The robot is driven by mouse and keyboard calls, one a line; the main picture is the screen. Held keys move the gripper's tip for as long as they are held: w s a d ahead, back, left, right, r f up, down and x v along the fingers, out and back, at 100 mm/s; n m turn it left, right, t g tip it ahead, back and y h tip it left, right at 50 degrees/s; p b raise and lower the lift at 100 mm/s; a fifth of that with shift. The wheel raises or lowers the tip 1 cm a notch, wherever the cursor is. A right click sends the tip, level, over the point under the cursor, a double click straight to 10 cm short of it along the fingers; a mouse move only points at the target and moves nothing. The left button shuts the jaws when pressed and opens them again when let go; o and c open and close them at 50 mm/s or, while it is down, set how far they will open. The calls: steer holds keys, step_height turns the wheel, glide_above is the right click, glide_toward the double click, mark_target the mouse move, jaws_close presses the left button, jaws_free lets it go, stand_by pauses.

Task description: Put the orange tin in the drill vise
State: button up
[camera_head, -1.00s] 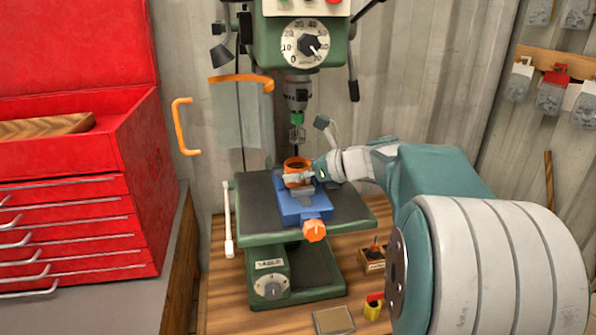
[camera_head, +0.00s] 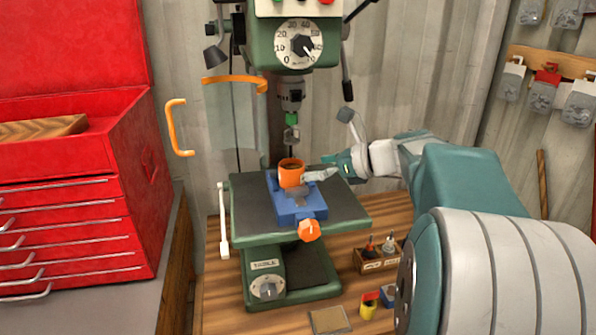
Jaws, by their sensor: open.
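The orange tin (camera_head: 291,176) stands upright, open end up, at the back part of the blue drill vise (camera_head: 298,208). It looks seated in the vise, but I cannot tell how tightly the jaws hold it. The vise sits on the dark drill press table (camera_head: 249,206), with an orange knob (camera_head: 309,230) at its front. My gripper (camera_head: 318,176) is open, just right of the tin, its fingers pointing left towards it. It looks apart from the tin or barely beside it.
The drill chuck (camera_head: 291,99) hangs above the tin, and an orange guard (camera_head: 234,80) is at its left. A red tool chest (camera_head: 70,200) stands at the left. A small wooden holder (camera_head: 372,262) and a yellow container (camera_head: 368,306) are on the bench at the right.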

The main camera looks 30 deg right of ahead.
steer(key=v, duration=0.6)
steer(key=a+f+n+g, duration=0.1)
steer(key=a, duration=0.1)
steer(key=s+a+f+n+g, duration=0.1)
steer(key=a+n, duration=0.1)
steer(key=a, duration=0.1)
steer(key=a+f+n, duration=0.1)
steer(key=a+n, duration=0.1)
steer(key=a, duration=0.1)
steer(key=shift+s+a+f+g, duration=0.1)
steer(key=shift+s+f+g, duration=0.1)
steer(key=shift+g, duration=0.2)
steer(key=s+a+f+n+g+h, duration=0.1)
steer(key=s+a+f+n+h, duration=0.2)
steer(key=n, duration=0.9)
steer(key=s+a+f+n+g+h, duration=0.1)
steer(key=s+a+f+n+h, duration=0.3)
steer(key=s+a+f+n, duration=0.4)
steer(key=s+a+n, duration=0.1)
steer(key=s+n, duration=0.2)
steer(key=n, duration=0.1)
steer(key=shift+s+a+g, duration=0.2)
steer(key=shift+s+g, duration=0.15)
steer(key=shift+g, duration=0.05)
steer(key=shift+a, duration=0.15)
